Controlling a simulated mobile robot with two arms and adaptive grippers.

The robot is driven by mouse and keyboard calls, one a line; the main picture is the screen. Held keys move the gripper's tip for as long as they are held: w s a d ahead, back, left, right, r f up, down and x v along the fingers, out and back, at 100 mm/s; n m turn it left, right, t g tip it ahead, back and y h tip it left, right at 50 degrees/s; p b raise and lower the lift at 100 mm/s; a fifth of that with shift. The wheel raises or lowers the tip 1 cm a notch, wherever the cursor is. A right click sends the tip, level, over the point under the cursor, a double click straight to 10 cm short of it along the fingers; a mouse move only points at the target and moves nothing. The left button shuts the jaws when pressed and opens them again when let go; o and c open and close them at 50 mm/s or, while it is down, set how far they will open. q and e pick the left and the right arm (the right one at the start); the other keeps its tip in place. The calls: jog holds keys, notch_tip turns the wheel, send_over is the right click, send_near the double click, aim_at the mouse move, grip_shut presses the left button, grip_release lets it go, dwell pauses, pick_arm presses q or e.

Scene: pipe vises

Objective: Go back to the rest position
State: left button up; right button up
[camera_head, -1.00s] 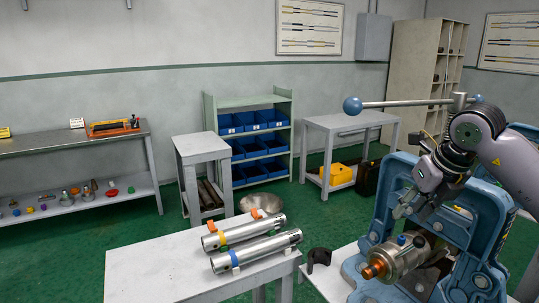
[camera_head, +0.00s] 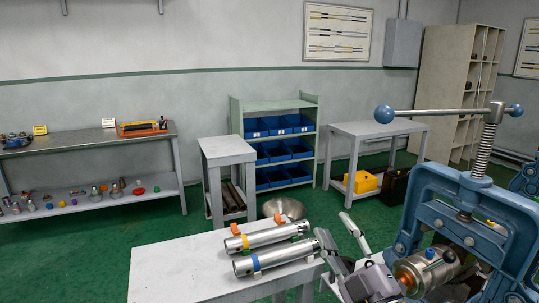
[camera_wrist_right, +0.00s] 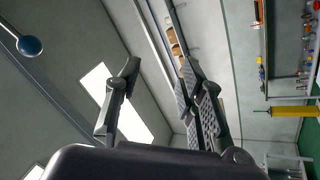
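My right gripper (camera_head: 334,228) is in front of the blue vise (camera_head: 455,205), to its left, with its fingers pointing up. In the right wrist view its two fingers (camera_wrist_right: 158,72) stand apart with nothing between them. A metal pipe (camera_head: 432,268) with a copper-coloured end lies in the vise, partly hidden by my gripper's body. My left gripper is in neither view.
Two silver pipes (camera_head: 272,254) lie on the white table (camera_head: 165,268) left of my right gripper. The vise's long handle (camera_head: 440,116) with blue balls stands above it. A shelf with blue bins (camera_head: 275,127), side tables and a workbench (camera_head: 90,140) stand along the back.

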jog(key=s+d+f+m+g+h, duration=0.3)
jog(key=f+m, duration=0.1)
jog(key=f, duration=0.4)
jog(key=s+d+f+m+g+h, duration=0.2)
jog(key=d+f+m+h, duration=0.1)
jog(key=f, duration=0.4)
jog(key=s+d+f+m+g+h, duration=0.3)
jog(key=f+m, duration=0.1)
jog(key=f, duration=0.4)
jog(key=s+a+f+m+g+y, duration=0.1)
jog(key=s+f+g, duration=0.45)
jog(key=s, duration=0.45)
jog(key=s+a+f+m+g, duration=0.1)
jog(key=s+f+g, duration=0.3)
jog(key=s+f, duration=0.5)
notch_tip(320, 180, down, 21)
jog(key=s+g+p, duration=0.1)
jog(key=s, duration=0.2)
jog(key=s+d+f+g, duration=0.1)
jog(key=s+f, duration=0.7)
jog(key=s+d+f+p, duration=0.1)
jog(key=s+d+f, duration=0.1)
jog(key=s+f, duration=0.6)
jog(key=shift+s+d+f+g+p, duration=0.25)
jog(key=shift+s+g+p, duration=0.1)
jog(key=shift+s, duration=0.1)
